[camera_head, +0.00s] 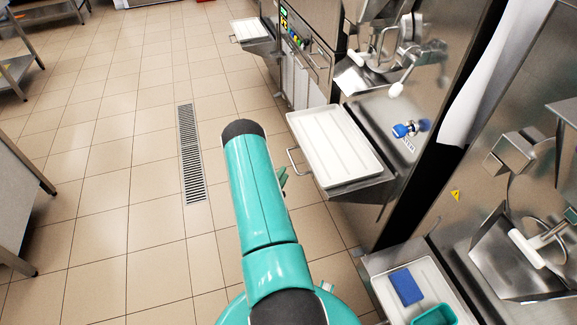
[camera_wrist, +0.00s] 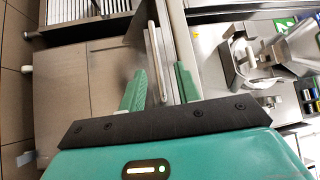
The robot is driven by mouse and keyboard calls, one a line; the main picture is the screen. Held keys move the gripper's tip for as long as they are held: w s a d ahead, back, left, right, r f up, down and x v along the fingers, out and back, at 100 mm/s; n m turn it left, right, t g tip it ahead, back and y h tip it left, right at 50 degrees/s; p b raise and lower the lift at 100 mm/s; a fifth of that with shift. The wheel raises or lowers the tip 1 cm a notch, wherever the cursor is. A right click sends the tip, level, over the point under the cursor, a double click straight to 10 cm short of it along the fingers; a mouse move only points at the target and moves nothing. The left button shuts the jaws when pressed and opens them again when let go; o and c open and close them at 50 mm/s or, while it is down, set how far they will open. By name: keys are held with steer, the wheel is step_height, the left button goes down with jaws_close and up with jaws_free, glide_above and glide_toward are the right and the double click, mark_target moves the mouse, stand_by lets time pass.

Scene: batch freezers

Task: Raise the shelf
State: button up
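A metal shelf (camera_head: 365,193) juts from the front of the middle freezer in the head view and bears a white tray (camera_head: 335,145). A bent bar handle (camera_head: 293,163) sticks out from its left edge. My gripper (camera_head: 283,180) is mostly hidden behind my arm, close to this handle. In the wrist view my gripper (camera_wrist: 160,68) has its two green fingers apart. A metal bar (camera_wrist: 153,35), apparently the handle, runs between them, with gaps visible on both sides. Whether either finger touches it cannot be told.
A nearer shelf holds a white tray (camera_head: 386,288) with a blue cloth (camera_head: 406,286) and a teal container (camera_head: 434,316). Another tray (camera_head: 250,29) sits at the far freezer. A floor drain (camera_head: 190,155) lies in the open tiled aisle. Steel tables stand at left.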

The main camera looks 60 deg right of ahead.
steer(key=a, duration=0.5)
steer(key=shift+a+f, duration=0.25)
steer(key=shift+f, duration=0.1)
